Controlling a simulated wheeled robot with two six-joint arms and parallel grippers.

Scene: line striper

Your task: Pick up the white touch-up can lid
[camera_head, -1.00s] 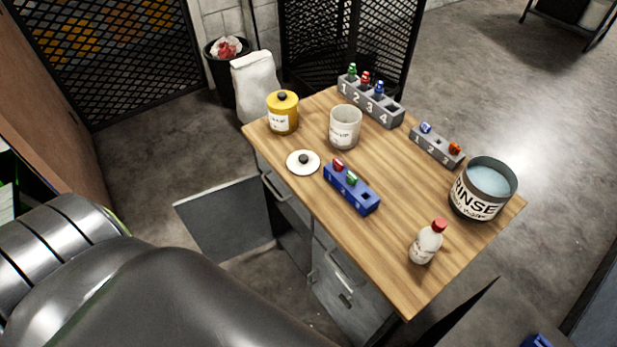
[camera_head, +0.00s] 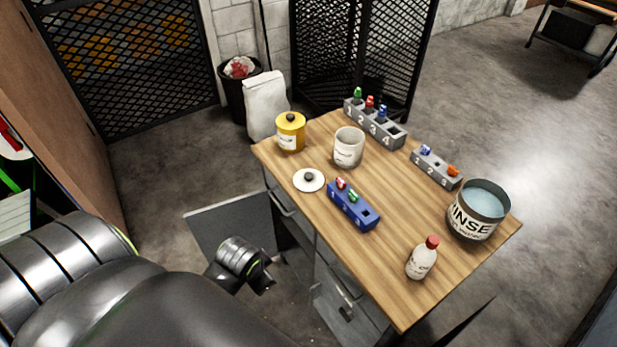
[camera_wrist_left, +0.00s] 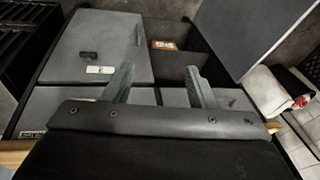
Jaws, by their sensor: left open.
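The lid does not show in that view. My right gripper is not in view.
Near the lid are a yellow lidded can (camera_head: 291,138) and a blue numbered block (camera_head: 352,208). Two grey blocks, a rinse pot (camera_head: 478,212) and a red-capped bottle (camera_head: 422,260) stand farther right. An open cabinet door (camera_head: 225,215) juts out left.

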